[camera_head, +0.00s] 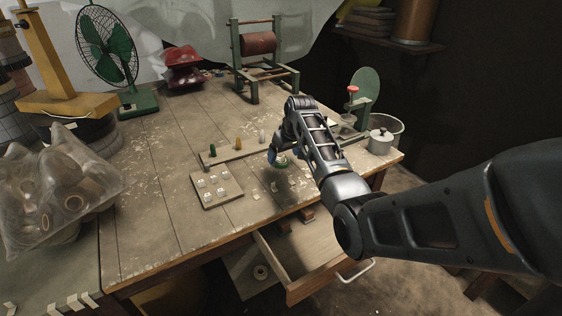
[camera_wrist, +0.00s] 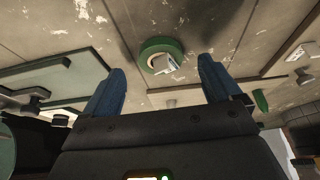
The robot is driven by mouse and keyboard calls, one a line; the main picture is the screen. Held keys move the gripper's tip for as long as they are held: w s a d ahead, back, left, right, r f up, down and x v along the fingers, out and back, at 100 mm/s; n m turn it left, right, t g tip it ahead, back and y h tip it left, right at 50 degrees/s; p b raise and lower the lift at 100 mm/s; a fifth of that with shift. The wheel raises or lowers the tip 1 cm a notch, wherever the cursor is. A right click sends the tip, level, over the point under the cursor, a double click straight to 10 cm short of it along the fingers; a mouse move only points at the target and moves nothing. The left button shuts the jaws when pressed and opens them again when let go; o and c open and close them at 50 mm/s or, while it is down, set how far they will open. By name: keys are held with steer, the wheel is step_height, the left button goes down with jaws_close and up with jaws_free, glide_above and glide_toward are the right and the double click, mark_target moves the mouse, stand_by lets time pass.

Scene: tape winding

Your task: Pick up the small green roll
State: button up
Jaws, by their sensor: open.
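The small green roll (camera_wrist: 150,47) is a ring lying on the worn tabletop in the wrist view, with a pale piece showing at its middle. My gripper (camera_wrist: 162,66) is open, its two blue fingers spread apart. The roll appears between and just beyond the fingertips, with nothing held. I cannot tell the exact gap or whether a finger touches it. In the head view my gripper (camera_head: 276,155) is low over the table's right part. A bit of green (camera_head: 283,163) shows beside it, and my arm hides part of that area.
A wooden strip (camera_head: 228,157) with green, yellow and pale pegs stands to the left. A board (camera_head: 207,200) with several pale tags lies nearer. A drawer (camera_head: 300,285) is open below the front edge.

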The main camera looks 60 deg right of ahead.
steer(key=shift+x, duration=1.25)
steer(key=shift+c, duration=0.2)
steer(key=c, duration=1.1)
steer(key=shift+r, duration=0.1)
